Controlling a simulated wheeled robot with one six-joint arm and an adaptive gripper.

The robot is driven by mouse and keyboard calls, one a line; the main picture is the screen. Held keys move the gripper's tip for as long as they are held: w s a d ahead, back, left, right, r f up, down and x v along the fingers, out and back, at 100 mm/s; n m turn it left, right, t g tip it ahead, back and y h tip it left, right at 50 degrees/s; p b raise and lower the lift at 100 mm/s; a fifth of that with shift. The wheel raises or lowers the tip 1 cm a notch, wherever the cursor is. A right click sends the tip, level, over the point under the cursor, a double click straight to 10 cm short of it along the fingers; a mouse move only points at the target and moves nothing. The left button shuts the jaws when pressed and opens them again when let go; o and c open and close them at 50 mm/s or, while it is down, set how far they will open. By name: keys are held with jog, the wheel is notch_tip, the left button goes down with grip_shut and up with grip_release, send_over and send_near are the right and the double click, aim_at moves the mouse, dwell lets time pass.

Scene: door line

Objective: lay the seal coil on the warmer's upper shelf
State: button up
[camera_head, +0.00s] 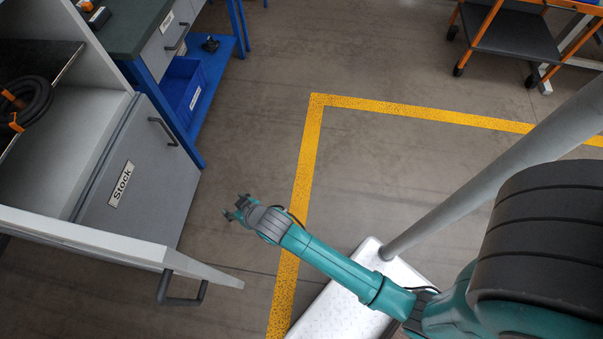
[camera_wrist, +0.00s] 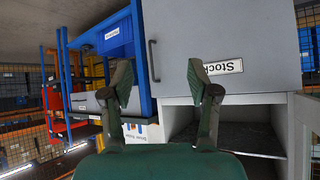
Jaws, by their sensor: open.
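The seal coil (camera_head: 30,103) is a black ring of hose with orange ties, at the left edge of the head view. It lies in an open bay of the grey stock cabinet (camera_head: 150,185) and is partly cut off by the frame. My gripper (camera_head: 236,208) is open and empty, over the floor to the right of the cabinet and well apart from the coil. In the wrist view my gripper (camera_wrist: 160,82) has its fingers spread, facing the cabinet's Stock front (camera_wrist: 215,45) and an open dark bay. I cannot make out the warmer or its upper shelf.
An open grey door (camera_head: 110,240) with a handle juts out at lower left, between my gripper and the bay. A blue bench (camera_head: 190,95) with a blue bin stands beyond the cabinet. An orange trolley (camera_head: 515,40) stands far right. Floor with yellow lines is clear.

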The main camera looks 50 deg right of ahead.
jog(key=s+d+r+t, duration=0.15)
jog(key=s+r, duration=0.25)
jog(key=s, duration=0.5)
jog(key=s+d+r+t, duration=0.15)
jog(key=s+r, duration=0.25)
jog(key=s, duration=0.5)
jog(key=s+d+r, duration=0.3)
jog(key=s+r, duration=0.1)
jog(key=s, duration=0.5)
jog(key=s+r+t, duration=0.1)
jog(key=s+r, duration=0.6)
jog(key=r, duration=0.4)
jog(key=shift+d+t+h, duration=0.25)
jog(key=shift+t+h, duration=0.15)
